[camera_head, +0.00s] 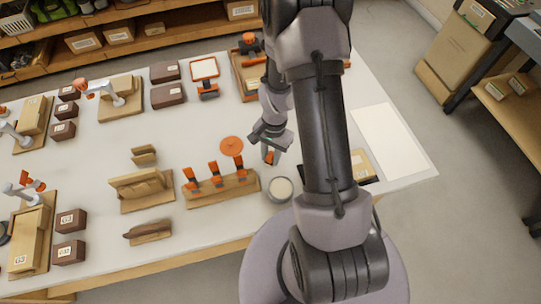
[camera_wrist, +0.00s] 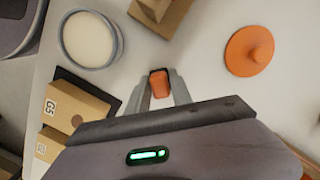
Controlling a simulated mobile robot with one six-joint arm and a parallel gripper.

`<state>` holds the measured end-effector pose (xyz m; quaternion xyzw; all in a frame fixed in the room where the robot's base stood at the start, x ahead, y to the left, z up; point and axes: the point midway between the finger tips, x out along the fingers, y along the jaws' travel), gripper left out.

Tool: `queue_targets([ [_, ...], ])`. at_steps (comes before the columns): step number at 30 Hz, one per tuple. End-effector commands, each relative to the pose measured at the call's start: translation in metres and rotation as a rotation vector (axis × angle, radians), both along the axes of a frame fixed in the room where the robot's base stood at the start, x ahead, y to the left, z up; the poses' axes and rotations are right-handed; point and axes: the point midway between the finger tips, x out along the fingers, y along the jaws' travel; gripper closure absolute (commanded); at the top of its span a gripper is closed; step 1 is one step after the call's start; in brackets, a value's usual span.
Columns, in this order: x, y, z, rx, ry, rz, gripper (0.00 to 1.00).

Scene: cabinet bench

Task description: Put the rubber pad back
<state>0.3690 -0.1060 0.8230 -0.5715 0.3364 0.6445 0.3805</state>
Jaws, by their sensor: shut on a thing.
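My gripper (camera_wrist: 160,88) is shut on a small orange piece (camera_wrist: 159,84), held between the fingertips. It appears to be the rubber pad, but its full shape is hidden by the fingers. In the head view my gripper (camera_head: 270,148) is above the white table, with the orange piece (camera_head: 269,157) below it. A wooden rack (camera_head: 222,194) with upright orange-handled pieces stands nearer the front edge. Its end also seems to show at the top of the wrist view (camera_wrist: 172,12). I cannot tell whether it has an empty place.
An orange disc with a knob (camera_wrist: 249,50) lies near my gripper. A round grey dish with pale contents (camera_head: 281,188) stands right of the rack. Cardboard-coloured boxes (camera_wrist: 72,104) are near the dish. Wooden holders (camera_head: 140,190) stand left of the rack.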

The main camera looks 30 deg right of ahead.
Motion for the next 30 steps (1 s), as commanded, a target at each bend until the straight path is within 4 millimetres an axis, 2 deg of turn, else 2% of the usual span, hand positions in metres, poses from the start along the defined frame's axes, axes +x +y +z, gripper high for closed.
queue_targets([
  [3, 0.000, 0.000, -0.004, 0.000, 0.000, 0.000, 1.00],
  [4, 0.000, 0.000, -0.004, 0.000, 0.000, 0.000, 0.70],
  [7, 0.000, 0.000, -0.003, 0.000, 0.000, 0.000, 0.52],
  [17, 0.000, 0.000, 0.003, 0.000, 0.000, 0.000, 0.52],
  [20, 0.002, -0.002, 0.023, -0.001, -0.004, 0.000, 0.52],
  [27, 0.006, -0.010, 0.092, -0.001, -0.004, 0.000, 0.52],
  [30, 0.006, -0.012, 0.109, 0.000, -0.001, 0.000, 0.52],
])
